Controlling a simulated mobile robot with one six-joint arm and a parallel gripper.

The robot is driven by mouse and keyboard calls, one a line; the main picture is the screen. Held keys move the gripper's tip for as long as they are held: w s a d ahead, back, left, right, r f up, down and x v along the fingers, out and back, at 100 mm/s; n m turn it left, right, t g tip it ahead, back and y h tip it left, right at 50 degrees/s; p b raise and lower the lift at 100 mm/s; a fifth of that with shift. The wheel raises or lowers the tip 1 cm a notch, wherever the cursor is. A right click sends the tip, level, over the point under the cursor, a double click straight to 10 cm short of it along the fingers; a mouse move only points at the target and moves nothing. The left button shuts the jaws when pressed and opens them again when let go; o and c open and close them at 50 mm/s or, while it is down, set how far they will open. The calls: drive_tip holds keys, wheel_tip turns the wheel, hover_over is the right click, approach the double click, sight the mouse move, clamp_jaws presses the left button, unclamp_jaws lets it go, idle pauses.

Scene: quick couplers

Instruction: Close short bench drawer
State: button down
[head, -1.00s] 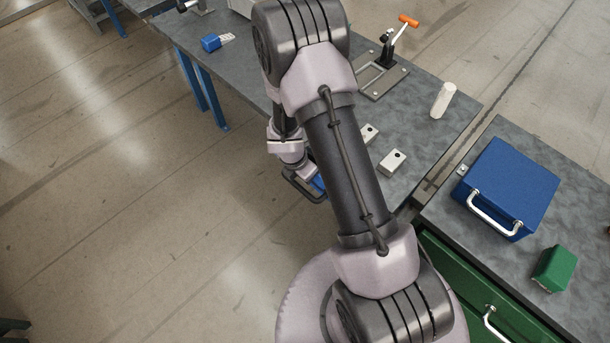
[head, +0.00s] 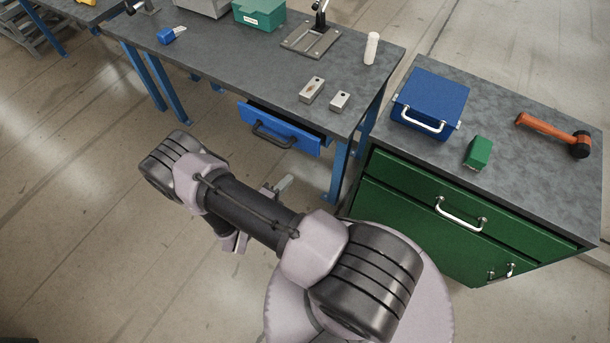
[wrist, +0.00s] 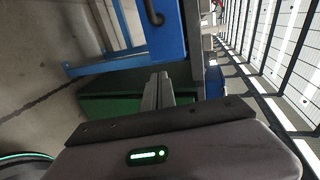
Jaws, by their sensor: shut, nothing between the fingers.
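The blue drawer (head: 305,142) with a dark handle (head: 272,134) hangs under the right end of the grey workbench (head: 240,75). Its front stands out from the bench edge, so it is partly open. My gripper (head: 286,184) is shut and empty, in front of and below the drawer, apart from it. In the wrist view the closed fingers (wrist: 160,82) point toward a blue panel (wrist: 165,35), which looks like the drawer front, with a dark handle (wrist: 153,12) at the top. My arm hides none of the drawer front in the head view.
A green drawer cabinet (head: 385,175) stands right of the bench, with a blue box (head: 430,100), a green block (head: 478,152) and a mallet (head: 545,127) on top. Blue bench legs (head: 340,172) stand near the drawer. The floor left of my arm is clear.

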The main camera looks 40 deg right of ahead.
sight(313, 149)
drive_tip(key=b+x, duration=0.1)
drive_tip(key=x, duration=0.3)
drive_tip(key=b+x, duration=0.1)
drive_tip(key=x, duration=0.4)
drive_tip(key=b+x, duration=0.1)
drive_tip(key=x, duration=0.3)
drive_tip(key=shift+w+d+r, duration=0.3)
drive_tip(key=shift+w+d, duration=0.1)
drive_tip(key=shift+w, duration=0.05)
drive_tip(key=shift+w+d, duration=0.2)
drive_tip(key=shift+d, duration=0.25)
